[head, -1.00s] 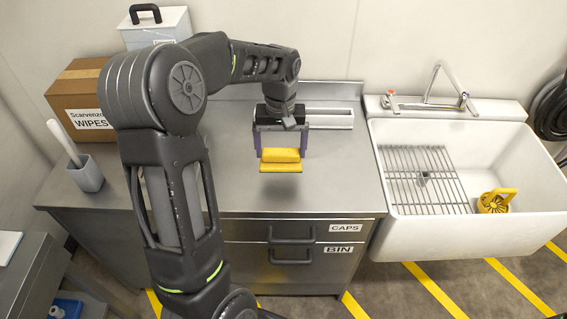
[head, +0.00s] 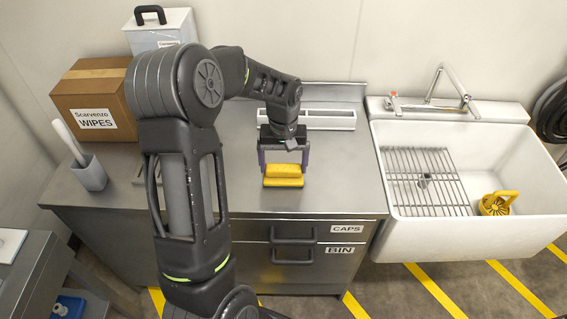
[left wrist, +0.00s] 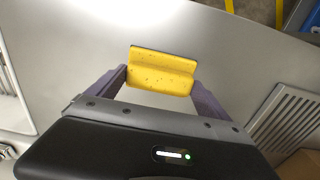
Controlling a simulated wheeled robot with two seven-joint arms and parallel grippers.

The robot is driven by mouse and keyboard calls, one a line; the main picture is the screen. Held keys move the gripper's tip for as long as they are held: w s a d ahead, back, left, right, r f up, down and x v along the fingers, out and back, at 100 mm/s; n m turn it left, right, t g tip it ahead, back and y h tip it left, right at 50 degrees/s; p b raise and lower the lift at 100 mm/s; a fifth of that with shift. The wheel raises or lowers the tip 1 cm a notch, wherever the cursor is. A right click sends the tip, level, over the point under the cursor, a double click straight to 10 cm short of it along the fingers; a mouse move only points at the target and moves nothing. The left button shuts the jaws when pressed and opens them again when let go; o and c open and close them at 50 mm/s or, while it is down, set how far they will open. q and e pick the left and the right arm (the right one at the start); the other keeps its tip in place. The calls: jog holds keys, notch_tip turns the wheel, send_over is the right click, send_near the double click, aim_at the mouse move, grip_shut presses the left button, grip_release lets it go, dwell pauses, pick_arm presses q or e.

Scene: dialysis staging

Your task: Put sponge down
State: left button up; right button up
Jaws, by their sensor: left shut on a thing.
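The yellow sponge (head: 284,176) is between the fingers of my left gripper (head: 284,166), low over the steel counter (head: 338,180) near its front edge. It also shows in the left wrist view (left wrist: 162,70), with a finger at each side. My left gripper (left wrist: 160,86) is shut on it. Whether the sponge's underside touches the counter I cannot tell. My right gripper is in neither view.
A brush in a grey holder (head: 90,173), a wipes box (head: 95,97) and a lidded white bin (head: 160,27) stand on the left. A white slotted rail (head: 318,119) lies at the back. A sink (head: 515,150) with a wire rack (head: 425,180) is right. Counter right of the sponge is clear.

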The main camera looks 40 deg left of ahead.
aim_at(283, 167)
pick_arm(q)
jog(key=shift+f, duration=0.2)
jog(key=o, duration=1.1)
jog(key=shift+c, duration=0.2)
jog(key=shift+r, duration=0.15)
notch_tip(283, 167, up, 12)
jog(key=b, duration=0.1)
